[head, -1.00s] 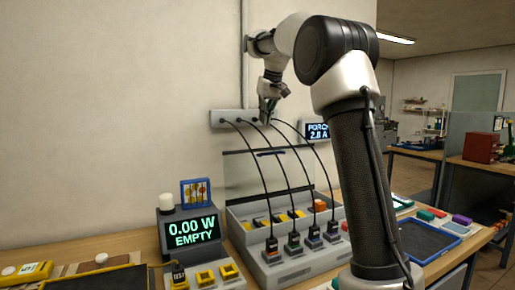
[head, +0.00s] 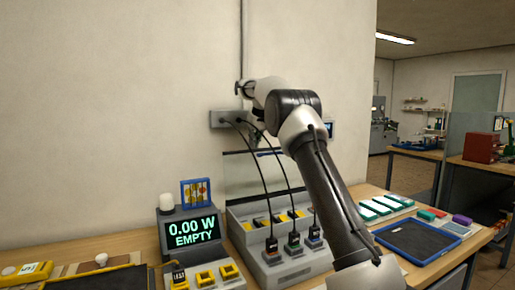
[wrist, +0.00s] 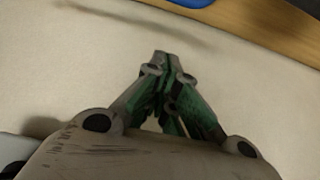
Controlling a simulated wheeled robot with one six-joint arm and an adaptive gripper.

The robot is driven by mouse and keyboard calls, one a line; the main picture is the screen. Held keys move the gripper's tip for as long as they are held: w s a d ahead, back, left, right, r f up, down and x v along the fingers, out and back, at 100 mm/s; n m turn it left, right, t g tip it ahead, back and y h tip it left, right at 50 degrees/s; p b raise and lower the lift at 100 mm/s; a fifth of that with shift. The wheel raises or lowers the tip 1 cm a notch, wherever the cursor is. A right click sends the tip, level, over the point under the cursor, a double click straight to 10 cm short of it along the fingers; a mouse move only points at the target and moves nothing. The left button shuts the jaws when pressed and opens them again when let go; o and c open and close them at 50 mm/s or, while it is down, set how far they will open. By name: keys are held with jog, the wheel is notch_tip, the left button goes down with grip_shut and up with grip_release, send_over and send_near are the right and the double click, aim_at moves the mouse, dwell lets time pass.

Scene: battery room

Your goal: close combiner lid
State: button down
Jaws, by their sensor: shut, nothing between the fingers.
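The combiner (head: 236,226) is the grey box on the bench in the head view. Its clear lid (head: 240,176) stands raised at the back, with a dark strip along its top edge. Black cables hang from the wall block above and run down in front of the lid to plugs at the combiner's front. My arm hides the combiner's right part. My gripper shows in the wrist view (wrist: 168,62), shut and empty, with its fingertips together over a pale surface. In the head view it is mostly hidden behind my arm near the wall block.
The cables' wall block (head: 227,118) is above the lid. A display (head: 192,230) reading 0.00 W EMPTY stands left of the combiner, with yellow sockets (head: 206,277) in front.

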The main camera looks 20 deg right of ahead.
jog(key=shift+s+f, duration=0.3)
jog(key=shift+s, duration=0.65)
jog(key=shift+s+f, duration=0.25)
jog(key=shift+s, duration=0.65)
